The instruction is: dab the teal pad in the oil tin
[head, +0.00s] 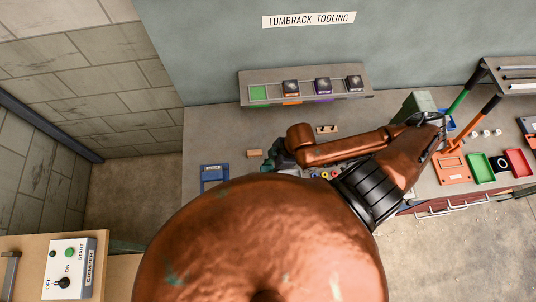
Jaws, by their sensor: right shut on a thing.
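My right arm reaches out to the right and folds back left over the bench. My right gripper (272,155) is at its end, small and dark. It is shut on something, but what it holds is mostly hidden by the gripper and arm. I cannot make out the teal pad clearly. I cannot pick out the oil tin either; part of the bench is covered by my arm and body. My left gripper is not in view.
A small tan block (254,153) and a blue tray (214,173) lie left of the gripper. A shelf (304,98) with dark blocks is behind. At right are an orange tray (453,167), green tray (480,166) and red tray (518,161). A switch box (71,268) stands lower left.

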